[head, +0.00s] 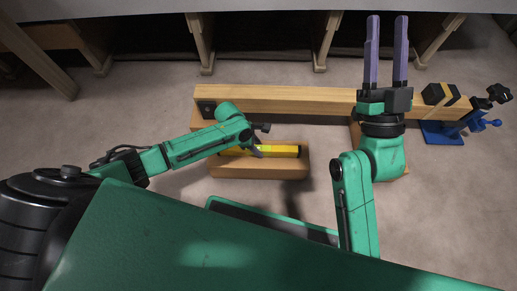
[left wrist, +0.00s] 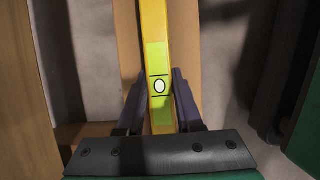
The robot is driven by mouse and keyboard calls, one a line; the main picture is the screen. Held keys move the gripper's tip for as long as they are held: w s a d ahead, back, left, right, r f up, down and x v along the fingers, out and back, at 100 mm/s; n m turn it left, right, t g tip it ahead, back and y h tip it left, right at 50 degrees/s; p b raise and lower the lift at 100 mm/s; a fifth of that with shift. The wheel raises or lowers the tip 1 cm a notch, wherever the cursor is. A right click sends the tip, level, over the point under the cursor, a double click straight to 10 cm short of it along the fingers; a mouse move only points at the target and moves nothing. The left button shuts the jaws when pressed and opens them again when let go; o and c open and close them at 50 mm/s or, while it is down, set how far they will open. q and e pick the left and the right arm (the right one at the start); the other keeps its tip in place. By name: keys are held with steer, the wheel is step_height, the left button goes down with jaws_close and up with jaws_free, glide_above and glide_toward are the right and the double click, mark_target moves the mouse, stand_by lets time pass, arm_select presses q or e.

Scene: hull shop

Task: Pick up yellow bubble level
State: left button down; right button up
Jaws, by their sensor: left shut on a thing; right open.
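The yellow bubble level (head: 281,151) lies along a short wooden block (head: 262,171) in the middle of the head view. In the left wrist view the level (left wrist: 155,40) runs up the picture, its vial between my fingers. My left gripper (head: 256,150) is shut on the level near its middle. The two dark fingers also show on either side of it in the left wrist view (left wrist: 159,100). Whether the level touches the block is hard to tell. My right gripper (head: 386,45) is open and empty, fingers pointing up the picture, away from the level.
A long wooden beam (head: 290,100) lies just behind the block. A bench with wooden legs (head: 200,45) stands at the back. Floor is clear at the left.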

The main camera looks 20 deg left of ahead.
mark_target(263, 148)
arm_select(q)
steer(key=shift+r, duration=0.1)
steer(key=shift+r, duration=0.1)
steer(key=shift+r+p, duration=1.05)
steer(key=shift+r, duration=0.2)
arm_select(e)
step_height(263, 148, down, 18)
steer(key=a+m+g+h, duration=0.2)
steer(key=g, duration=0.4)
arm_select(q)
steer(key=shift+r+p, duration=0.5)
steer(key=shift+r, duration=0.3)
steer(key=shift+r+p, duration=0.5)
steer(key=shift+r, duration=0.25)
arm_select(e)
steer(key=s+a+f+g+h, duration=0.1)
steer(key=s+f+g, duration=0.2)
steer(key=s+f, duration=0.45)
steer(key=s+f+g+h, duration=0.1)
steer(key=s+f+g, duration=0.3)
steer(key=f, duration=0.7)
arm_select(q)
step_height(263, 148, up, 14)
steer(key=p, duration=0.8)
arm_select(e)
step_height(263, 148, up, 9)
steer(key=d+n+g, duration=0.1)
steer(key=g, duration=0.1)
steer(key=shift+d+h, duration=0.25)
steer(key=shift+h, duration=0.05)
